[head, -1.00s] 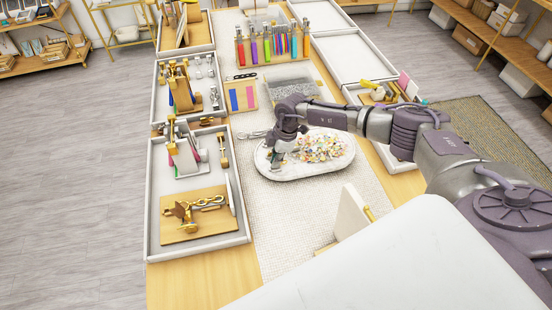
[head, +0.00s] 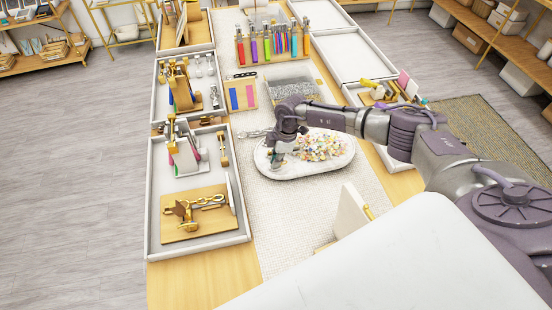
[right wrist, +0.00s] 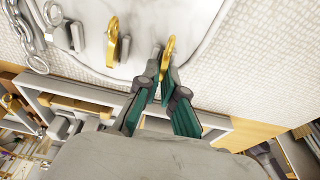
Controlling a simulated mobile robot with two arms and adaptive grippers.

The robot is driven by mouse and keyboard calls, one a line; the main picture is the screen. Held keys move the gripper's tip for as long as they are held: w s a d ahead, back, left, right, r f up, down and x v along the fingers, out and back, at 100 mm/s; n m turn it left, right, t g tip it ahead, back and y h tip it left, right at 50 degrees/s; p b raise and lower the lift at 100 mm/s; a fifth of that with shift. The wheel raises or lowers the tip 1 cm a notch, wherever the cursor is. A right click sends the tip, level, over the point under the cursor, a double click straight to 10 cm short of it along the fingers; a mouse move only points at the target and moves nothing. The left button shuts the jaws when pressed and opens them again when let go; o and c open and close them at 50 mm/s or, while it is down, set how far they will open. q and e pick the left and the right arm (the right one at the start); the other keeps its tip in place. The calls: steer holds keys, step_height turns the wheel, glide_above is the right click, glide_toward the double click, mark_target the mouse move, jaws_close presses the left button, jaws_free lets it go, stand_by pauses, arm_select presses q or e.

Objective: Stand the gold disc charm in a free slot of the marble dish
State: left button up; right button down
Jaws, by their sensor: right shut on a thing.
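The marble dish (head: 300,172) is a pale oval on the woven mat, with many small coloured charms in its right part. My right gripper (head: 276,162) points down over its left end. In the right wrist view, my right gripper (right wrist: 164,76) is shut on the gold disc charm (right wrist: 168,50), which stands on edge between the fingertips over the dish (right wrist: 200,40). A grey upright piece is close beside its left finger. Another gold charm (right wrist: 112,42) stands on edge in the dish, apart to the left. Whether the held charm touches a slot cannot be told. My left gripper is out of view.
A silver chain (right wrist: 28,40) lies left of the dish in the wrist view. White trays (head: 244,235) with jewellery and stands line the left of the table. A rack of coloured tools (head: 268,50) stands behind. A white upright panel (head: 350,212) stands in front of the dish.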

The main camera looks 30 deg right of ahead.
steer(key=c, duration=1.2)
jaws_free()
steer(key=shift+r, duration=0.1)
steer(key=shift+p+v, duration=2.85)
steer(key=shift+v, duration=0.1)
steer(key=shift+r, duration=0.1)
steer(key=v, duration=1.1)
steer(key=shift+r, duration=0.4)
